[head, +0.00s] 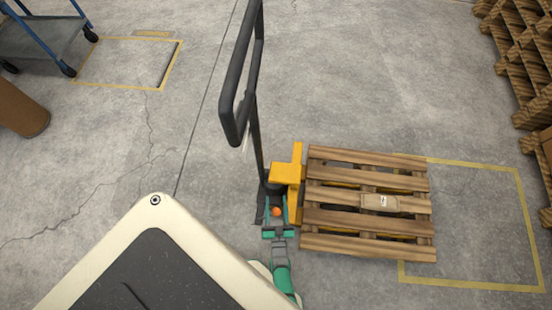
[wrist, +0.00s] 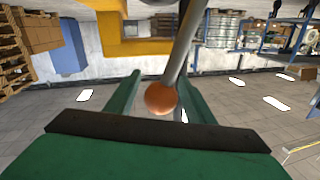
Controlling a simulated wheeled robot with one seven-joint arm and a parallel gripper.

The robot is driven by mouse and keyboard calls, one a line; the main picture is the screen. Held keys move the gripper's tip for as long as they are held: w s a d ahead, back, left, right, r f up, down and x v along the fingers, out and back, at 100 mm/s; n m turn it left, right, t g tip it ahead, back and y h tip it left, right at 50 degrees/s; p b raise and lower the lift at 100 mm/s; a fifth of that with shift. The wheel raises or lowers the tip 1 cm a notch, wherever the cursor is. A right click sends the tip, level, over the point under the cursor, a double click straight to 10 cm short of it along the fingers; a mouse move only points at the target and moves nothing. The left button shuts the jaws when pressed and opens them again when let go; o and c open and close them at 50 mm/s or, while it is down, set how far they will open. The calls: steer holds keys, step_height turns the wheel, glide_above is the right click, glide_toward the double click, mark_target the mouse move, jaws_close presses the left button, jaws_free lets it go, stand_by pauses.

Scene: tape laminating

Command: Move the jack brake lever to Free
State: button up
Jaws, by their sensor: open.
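The jack brake lever shows as an orange ball knob (head: 276,211) at the foot of the yellow pallet jack (head: 287,172). In the wrist view the orange knob (wrist: 160,98) sits between my open green fingers, close to the right one; I cannot tell whether they touch. My gripper (head: 275,222) is open around the knob. The jack's tall dark handle (head: 241,85) stands up from its base. A grey rod (wrist: 182,45) runs up behind the knob in the wrist view. No Free marking is legible.
A wooden pallet (head: 330,218) lies on the jack's forks, with a small box (head: 380,202) on it. Stacked pallets (head: 525,60) stand at the right edge. A blue cart (head: 40,40) and a brown cylinder (head: 20,108) are at the left. The floor between is clear.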

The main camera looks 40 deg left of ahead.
steer(key=shift+c, duration=0.4)
jaws_close()
steer(key=shift+a+r, duration=0.1)
steer(key=shift+a, duration=0.05)
steer(key=s+a+n, duration=0.3)
steer(key=s+a, duration=0.2)
steer(key=a, duration=0.2)
steer(key=s+a+f+n+h, duration=0.1)
steer(key=s+a+n, duration=0.3)
steer(key=a, duration=0.4)
steer(key=shift+s+a+n+g+h, duration=0.25)
steer(key=shift+s+n+g+h, duration=0.05)
steer(key=shift+s, duration=0.15)
steer(key=shift+s+a, duration=0.1)
